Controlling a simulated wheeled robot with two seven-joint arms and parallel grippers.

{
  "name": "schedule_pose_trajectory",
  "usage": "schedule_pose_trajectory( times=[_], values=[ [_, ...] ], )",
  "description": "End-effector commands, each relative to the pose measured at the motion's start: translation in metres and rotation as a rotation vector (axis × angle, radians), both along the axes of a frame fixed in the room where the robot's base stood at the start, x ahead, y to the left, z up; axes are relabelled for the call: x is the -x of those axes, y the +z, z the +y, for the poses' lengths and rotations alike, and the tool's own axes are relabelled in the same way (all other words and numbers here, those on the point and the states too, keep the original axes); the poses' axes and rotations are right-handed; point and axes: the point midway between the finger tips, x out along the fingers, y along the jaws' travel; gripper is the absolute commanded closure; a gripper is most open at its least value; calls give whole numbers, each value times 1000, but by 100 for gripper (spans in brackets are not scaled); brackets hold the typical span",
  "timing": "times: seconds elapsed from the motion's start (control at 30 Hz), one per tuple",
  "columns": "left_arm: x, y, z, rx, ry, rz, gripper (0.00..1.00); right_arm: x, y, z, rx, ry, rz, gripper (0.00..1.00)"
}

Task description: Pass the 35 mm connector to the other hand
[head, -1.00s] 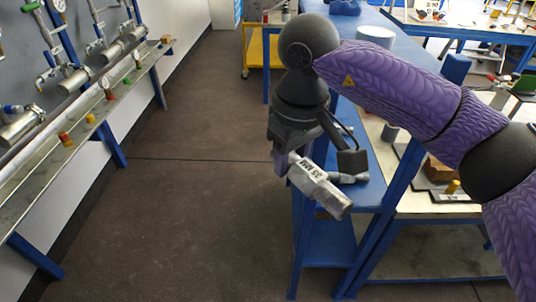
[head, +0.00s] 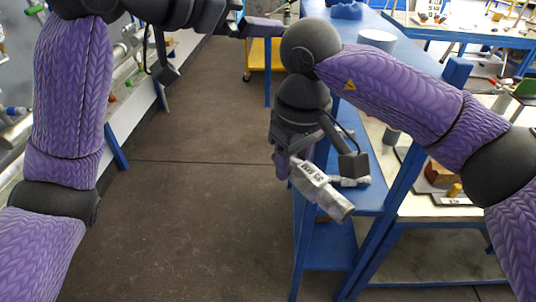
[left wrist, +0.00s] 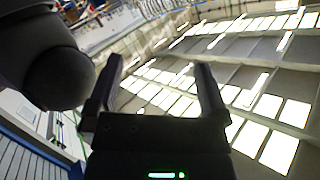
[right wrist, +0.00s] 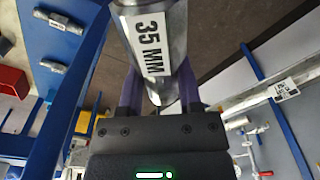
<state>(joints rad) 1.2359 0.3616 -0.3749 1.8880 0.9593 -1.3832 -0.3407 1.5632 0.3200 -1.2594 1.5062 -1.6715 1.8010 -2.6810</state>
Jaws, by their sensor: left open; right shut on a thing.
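The 35 mm connector (head: 325,192) is a grey metal cylinder with a white "35 MM" label. My right gripper (head: 288,168) is shut on it and holds it tilted in the air, beside the blue stand. In the right wrist view the connector (right wrist: 156,45) lies between the two fingers (right wrist: 159,88), its label facing the camera. My left gripper (head: 265,27) shows only partly at the top of the head view, well away from the connector. In the left wrist view the left gripper (left wrist: 160,68) is open and empty, facing the ceiling lights.
The blue stand (head: 330,255) is just right of the held connector; another grey fitting (head: 350,181) lies on its top. A wall bench (head: 130,120) with pipework is at left, partly behind my left arm. The dark floor (head: 190,200) between is clear.

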Motion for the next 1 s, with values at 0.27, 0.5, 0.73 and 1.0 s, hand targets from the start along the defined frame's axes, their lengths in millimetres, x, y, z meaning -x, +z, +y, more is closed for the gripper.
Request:
schedule_pose_trajectory(
  times=[0.27,0.5,0.73,1.0],
  values=[
    [130,21,-27,-636,-313,-375,0,0,0,0,-1,0,-1,100],
    [142,-81,-30,-988,-674,-265,0,0,0,0,-1,0,-1,100],
    [145,-120,-34,-1058,-803,-228,0,0,0,0,-1,0,-1,100],
    [124,-173,-67,-1053,-800,-226,0,0,0,0,-1,0,-1,100]
  ],
)
